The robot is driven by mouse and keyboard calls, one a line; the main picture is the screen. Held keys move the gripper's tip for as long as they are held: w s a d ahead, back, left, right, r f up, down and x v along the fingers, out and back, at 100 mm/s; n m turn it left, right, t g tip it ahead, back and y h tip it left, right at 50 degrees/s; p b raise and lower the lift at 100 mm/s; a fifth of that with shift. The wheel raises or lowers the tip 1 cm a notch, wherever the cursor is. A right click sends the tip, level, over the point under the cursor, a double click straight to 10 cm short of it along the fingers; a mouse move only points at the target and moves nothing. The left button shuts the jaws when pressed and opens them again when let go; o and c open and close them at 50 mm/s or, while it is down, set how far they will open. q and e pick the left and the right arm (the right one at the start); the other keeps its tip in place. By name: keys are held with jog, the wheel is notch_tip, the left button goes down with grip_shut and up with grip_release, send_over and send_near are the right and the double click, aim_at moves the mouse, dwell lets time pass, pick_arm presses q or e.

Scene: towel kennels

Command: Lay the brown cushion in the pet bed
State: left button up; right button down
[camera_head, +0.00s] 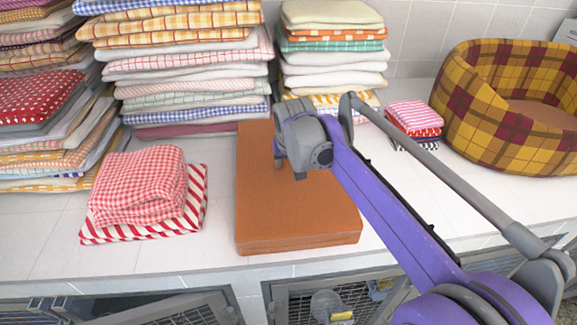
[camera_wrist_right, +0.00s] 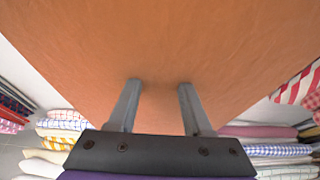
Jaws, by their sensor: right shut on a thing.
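The brown cushion (camera_head: 298,215) is a flat, thick slab on the white counter, close to its front edge. I cannot tell whether it is slightly raised. My right gripper (camera_head: 288,172) is over its upper part, at the end of the purple arm. In the right wrist view the cushion (camera_wrist_right: 160,45) fills most of the picture, and the two fingers (camera_wrist_right: 159,92) reach into its surface, shut on it. The pet bed (camera_head: 465,105), yellow and maroon plaid with a raised wall, stands at the far right. Its visible inside is empty. My left gripper is out of view.
Tall stacks of folded towels (camera_head: 190,70) line the back left and middle (camera_head: 335,65). A red checked towel (camera_head: 140,185) lies left of the cushion. A small towel pile (camera_head: 413,120) sits between cushion and bed. Wire kennel doors (camera_head: 340,303) are below the counter (camera_head: 215,235).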

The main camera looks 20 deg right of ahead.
jog(key=shift+f, duration=0.2)
jog(key=shift+c, duration=1.6)
grip_release()
